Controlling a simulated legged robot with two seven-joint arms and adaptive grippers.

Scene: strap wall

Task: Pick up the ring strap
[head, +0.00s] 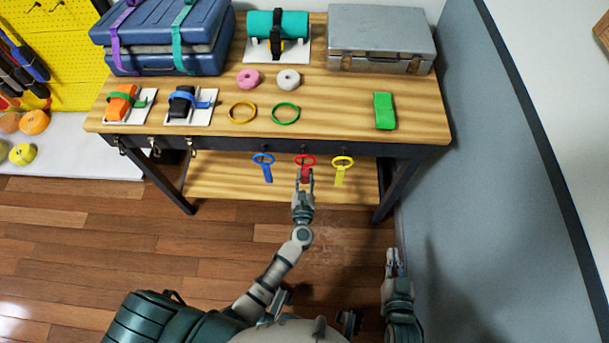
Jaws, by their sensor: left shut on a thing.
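A red ring strap (305,160) hangs at the front edge of the workbench, between a blue ring strap (264,163) on its left and a yellow ring strap (342,165) on its right. My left gripper (305,178) is shut on the red strap's hanging tail, just below the ring. The fingers hide part of the tail. My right gripper (393,255) is low at the right, away from the bench and empty. Its fingers are too small to tell whether they are open.
The wooden workbench (340,110) carries blue cases (150,45), a grey metal case (380,40), a teal roll (277,24), a green block (384,110) and loose rings. Metal clips hang at the front left. A grey partition (500,170) stands close on the right.

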